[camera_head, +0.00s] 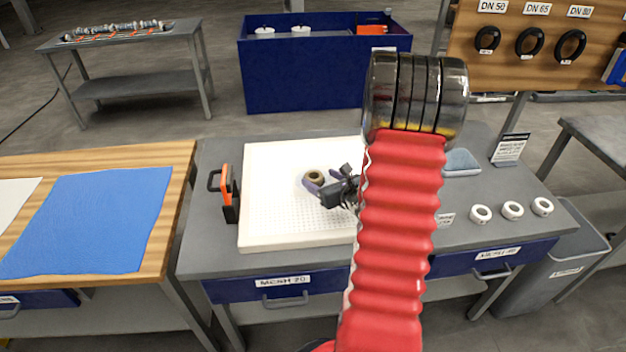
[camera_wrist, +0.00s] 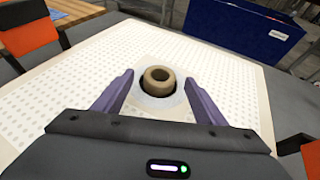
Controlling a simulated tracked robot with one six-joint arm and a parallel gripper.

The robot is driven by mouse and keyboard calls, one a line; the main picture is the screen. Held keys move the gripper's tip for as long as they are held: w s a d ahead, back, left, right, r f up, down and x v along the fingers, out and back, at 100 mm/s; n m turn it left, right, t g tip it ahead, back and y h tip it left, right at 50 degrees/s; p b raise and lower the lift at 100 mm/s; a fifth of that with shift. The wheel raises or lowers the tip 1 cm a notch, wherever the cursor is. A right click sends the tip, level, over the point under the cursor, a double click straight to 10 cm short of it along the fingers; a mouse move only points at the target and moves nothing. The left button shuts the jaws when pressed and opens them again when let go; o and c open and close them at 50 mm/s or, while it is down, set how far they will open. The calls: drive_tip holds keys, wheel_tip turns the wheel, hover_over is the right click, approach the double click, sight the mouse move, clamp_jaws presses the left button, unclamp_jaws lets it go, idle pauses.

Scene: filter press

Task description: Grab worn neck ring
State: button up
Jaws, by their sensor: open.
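The worn neck ring is a tan-brown ring (camera_wrist: 160,80) that sits in a pale round neck on the white perforated plate (camera_wrist: 82,95). In the head view the ring (camera_head: 316,176) shows near the middle of the white plate (camera_head: 270,215). My gripper (camera_wrist: 160,98) is open, with one purple finger on each side of the ring. The fingertips look apart from the ring, and nothing is between them but the ring ahead. In the head view my gripper (camera_head: 322,186) is just at the ring's lower right, partly hidden by my red arm.
Three white rings (camera_head: 512,210) lie at the table's right, by a blue-grey cloth (camera_head: 460,162). A blue bin (camera_head: 300,75) stands behind. A blue cloth (camera_head: 90,220) lies on the wooden table at left.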

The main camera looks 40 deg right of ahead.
sight(311, 173)
drive_tip(key=x, duration=0.5)
drive_tip(key=shift+s+f, duration=0.1)
idle(0.4)
drive_tip(key=c, duration=1.1)
drive_tip(key=shift+r, duration=5)
